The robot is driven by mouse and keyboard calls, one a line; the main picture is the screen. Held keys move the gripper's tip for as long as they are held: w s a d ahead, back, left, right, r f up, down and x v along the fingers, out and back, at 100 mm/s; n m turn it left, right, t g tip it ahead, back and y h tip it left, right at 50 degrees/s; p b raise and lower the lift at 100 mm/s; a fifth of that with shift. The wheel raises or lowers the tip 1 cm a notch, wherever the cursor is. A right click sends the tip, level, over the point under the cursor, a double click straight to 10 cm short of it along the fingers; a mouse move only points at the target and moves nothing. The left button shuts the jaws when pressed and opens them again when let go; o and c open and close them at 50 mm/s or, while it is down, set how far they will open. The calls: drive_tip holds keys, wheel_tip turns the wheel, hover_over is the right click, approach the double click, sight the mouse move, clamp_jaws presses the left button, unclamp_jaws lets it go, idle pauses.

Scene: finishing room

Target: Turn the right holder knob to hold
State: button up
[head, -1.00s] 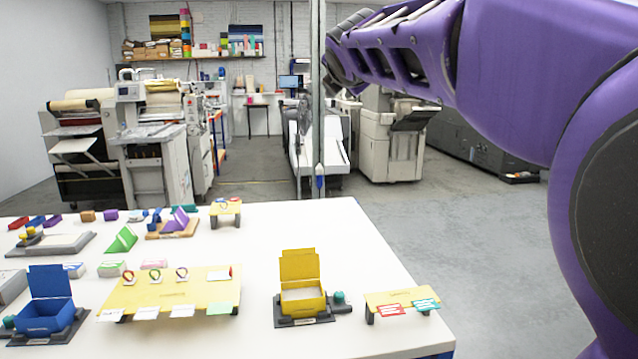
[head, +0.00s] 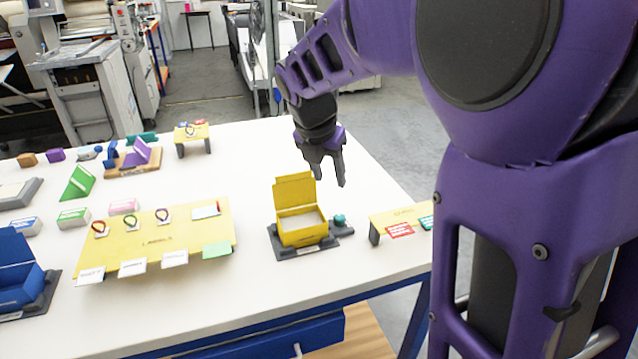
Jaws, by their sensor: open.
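The right holder is a dark grey base (head: 287,251) at the right part of the white table, with an open yellow box (head: 300,228) on it, its lid standing up at the back. Its knob (head: 340,220) is a small teal piece on the base's right arm, beside the box. I cannot read the knob's setting. My gripper (head: 331,179) is open and empty. It hangs fingers down above the table, up and slightly left of the knob in the picture, and apart from it.
A yellow stand (head: 393,218) with red and teal cards is close to the right of the knob. A larger yellow stand (head: 150,240) with rings and cards lies left. A blue box (head: 18,280) sits at the far left. Bare white table is behind the yellow box.

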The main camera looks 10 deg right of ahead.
sight(339, 216)
drive_tip(key=b+x, duration=0.2)
drive_tip(key=x, duration=1.4)
drive_tip(key=shift+w+d+f, duration=0.1)
drive_tip(key=shift+w, duration=0.05)
clamp_jaws()
